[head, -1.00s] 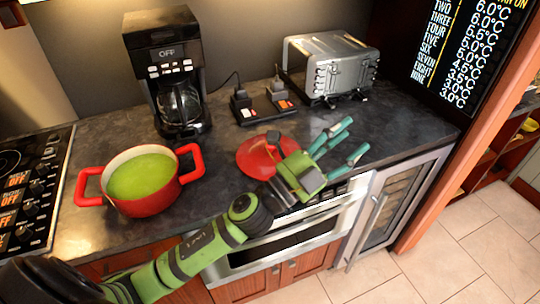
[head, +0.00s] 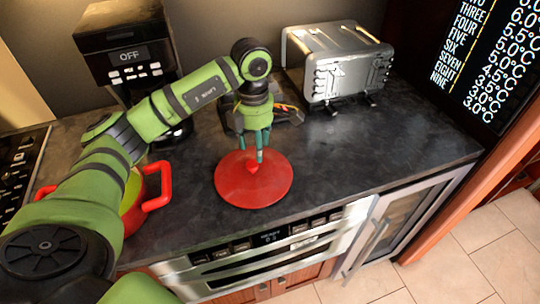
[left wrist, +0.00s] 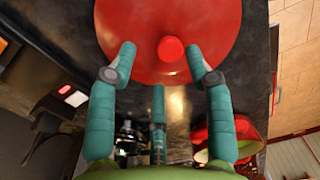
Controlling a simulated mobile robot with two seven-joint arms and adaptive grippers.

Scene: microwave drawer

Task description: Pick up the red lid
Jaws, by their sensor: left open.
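The red lid (head: 262,190) lies flat on the dark countertop in the head view, a small red knob at its middle. My left gripper (head: 258,150) points down just above the knob. In the left wrist view the lid (left wrist: 200,38) fills the top, and its knob (left wrist: 171,48) shows between the spread fingers of my left gripper (left wrist: 160,72). The fingers are open and hold nothing. Whether any finger touches the lid cannot be told. My right gripper is not in view.
The red pot (head: 155,190) stands at left, partly hidden behind my left arm. A coffee maker (head: 125,55) and a silver toaster (head: 340,62) stand at the back. The counter (head: 390,140) right of the lid is clear.

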